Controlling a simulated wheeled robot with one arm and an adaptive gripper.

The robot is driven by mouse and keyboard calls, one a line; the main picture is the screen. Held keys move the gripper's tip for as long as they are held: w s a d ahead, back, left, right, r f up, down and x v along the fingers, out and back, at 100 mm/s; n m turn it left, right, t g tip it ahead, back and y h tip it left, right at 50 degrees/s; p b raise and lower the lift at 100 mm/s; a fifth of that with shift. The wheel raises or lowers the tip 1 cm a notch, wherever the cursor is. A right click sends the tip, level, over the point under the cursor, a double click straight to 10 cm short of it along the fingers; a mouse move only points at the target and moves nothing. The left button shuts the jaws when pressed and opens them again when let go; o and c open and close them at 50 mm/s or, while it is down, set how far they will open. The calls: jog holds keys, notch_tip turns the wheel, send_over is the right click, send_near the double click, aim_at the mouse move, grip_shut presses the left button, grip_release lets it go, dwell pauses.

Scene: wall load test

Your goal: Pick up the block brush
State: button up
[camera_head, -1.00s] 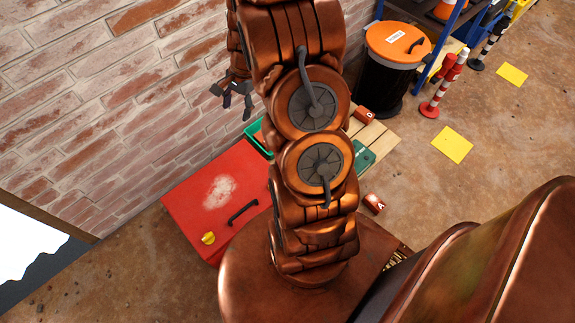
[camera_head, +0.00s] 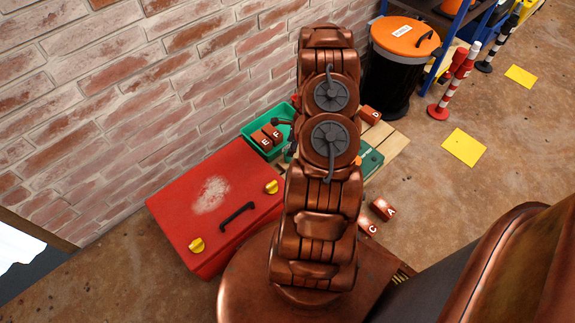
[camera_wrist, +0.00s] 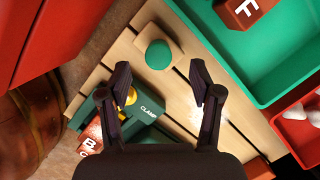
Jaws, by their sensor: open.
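A pale wooden block with a round green top, which looks like the block brush (camera_wrist: 174,42), lies on a slatted wooden pallet (camera_wrist: 119,55) in the wrist view. My gripper (camera_wrist: 160,77) is open and empty, pointing down over the pallet. The block is just beyond the fingertips, roughly centred between them. I cannot tell the height gap.
A green bin (camera_head: 252,128) with lettered bricks stands by the brick wall, beside a red box (camera_head: 185,208). A green case marked CLAMP (camera_wrist: 150,131) is near the left finger. Bricks (camera_head: 383,209) lie on the floor. A black barrel (camera_head: 390,85) stands behind.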

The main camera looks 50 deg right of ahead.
aim_at(286, 157)
jog(key=shift+b+x, duration=0.45)
jog(key=shift+x, duration=1.05)
jog(key=b+x, duration=0.1)
jog(key=x, duration=0.1)
jog(key=b+x, duration=0.1)
jog(key=x, duration=0.2)
jog(key=shift+s+a+f, duration=0.1)
jog(key=shift+s, duration=0.15)
jog(key=shift+c, duration=0.2)
grip_shut()
